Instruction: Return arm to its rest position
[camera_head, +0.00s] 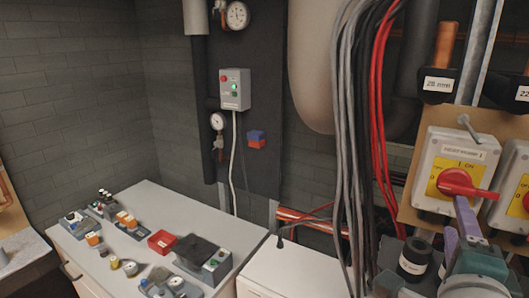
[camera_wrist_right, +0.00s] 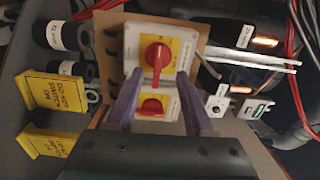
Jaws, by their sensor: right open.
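My right gripper (camera_head: 466,212) is at the lower right of the head view, just in front of a grey switch box (camera_head: 440,150) with a yellow plate and a red rotary handle (camera_head: 456,183). In the right wrist view my right gripper (camera_wrist_right: 160,82) is open, with its two purple fingers apart. The red handle (camera_wrist_right: 157,56) shows beyond and between the fingertips, and nothing is held. Whether a finger touches the handle I cannot tell. My left gripper is not in view.
A second switch box (camera_head: 508,190) stands at the right edge. Red and grey cables (camera_head: 365,110) hang left of the switches. A black cylinder (camera_head: 414,260) is close beside my right gripper. A white worktop (camera_head: 170,212) with small parts is at lower left. Yellow tags (camera_wrist_right: 52,92) show in the wrist view.

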